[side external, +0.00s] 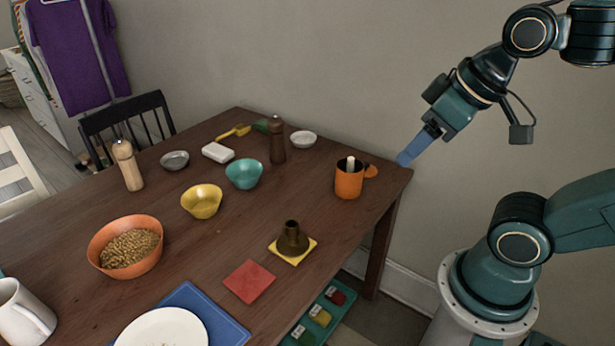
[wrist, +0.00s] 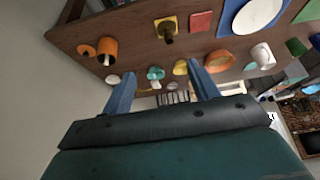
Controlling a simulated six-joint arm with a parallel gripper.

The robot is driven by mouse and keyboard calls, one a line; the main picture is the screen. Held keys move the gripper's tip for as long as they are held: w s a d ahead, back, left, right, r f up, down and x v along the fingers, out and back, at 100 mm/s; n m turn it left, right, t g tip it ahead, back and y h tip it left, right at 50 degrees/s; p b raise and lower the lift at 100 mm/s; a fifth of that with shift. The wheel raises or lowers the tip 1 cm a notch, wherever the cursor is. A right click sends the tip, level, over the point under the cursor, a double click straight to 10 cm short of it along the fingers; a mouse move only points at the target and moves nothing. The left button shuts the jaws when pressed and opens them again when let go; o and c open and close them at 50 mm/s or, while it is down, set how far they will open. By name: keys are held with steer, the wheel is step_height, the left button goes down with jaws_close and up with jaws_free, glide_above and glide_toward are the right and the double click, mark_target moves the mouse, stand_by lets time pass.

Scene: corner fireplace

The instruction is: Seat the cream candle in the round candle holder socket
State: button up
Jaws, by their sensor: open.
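The cream candle (side external: 351,163) stands upright in an orange mug (side external: 348,182) near the table's right edge; only its top shows above the rim. In the wrist view the mug (wrist: 107,46) and the candle end (wrist: 107,61) appear at upper left. The dark bronze round candle holder (side external: 292,238) stands on a yellow square (side external: 293,257) nearer the front edge, its socket upright and with no candle in it. It also shows in the wrist view (wrist: 168,30). My gripper (side external: 405,158) is open and empty, with blue fingers, above and right of the mug, apart from it.
The wooden table (side external: 230,250) also holds a dark brown mill (side external: 277,142), a teal bowl (side external: 244,174), a yellow bowl (side external: 202,202), an orange bowl of grain (side external: 127,246) and a red square (side external: 249,281). The table is clear between mug and holder.

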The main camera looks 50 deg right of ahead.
steer(key=c, duration=0.5)
steer(key=shift+c, duration=0.2)
steer(key=m+g, duration=0.6)
steer(key=m, duration=1.2)
glide_above(351, 157)
step_height(351, 157, down, 15)
steer(key=shift+f, duration=4.5)
